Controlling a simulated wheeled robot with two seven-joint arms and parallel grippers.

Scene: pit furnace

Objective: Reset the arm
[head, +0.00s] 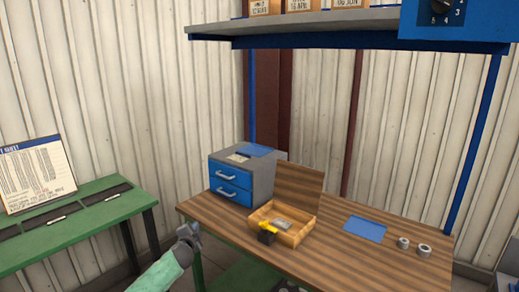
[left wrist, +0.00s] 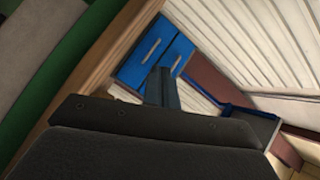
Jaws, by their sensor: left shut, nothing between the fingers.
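My left gripper (head: 190,232) is in the lower middle of the head view, in front of the wooden table's left front edge. Its fingers are shut with nothing between them. In the left wrist view the shut fingers (left wrist: 162,88) point up toward the blue drawer fronts. The arm behind the gripper is pale green and comes in from the bottom. My right gripper is not in view.
A wooden table (head: 345,265) holds a two-drawer cabinet (head: 231,185), an open wooden box (head: 304,233), a yellow-and-black object (head: 267,233), a blue pad (head: 365,229) and two metal rings (head: 424,250). A green bench (head: 85,238) stands left. A shelf (head: 345,24) hangs above.

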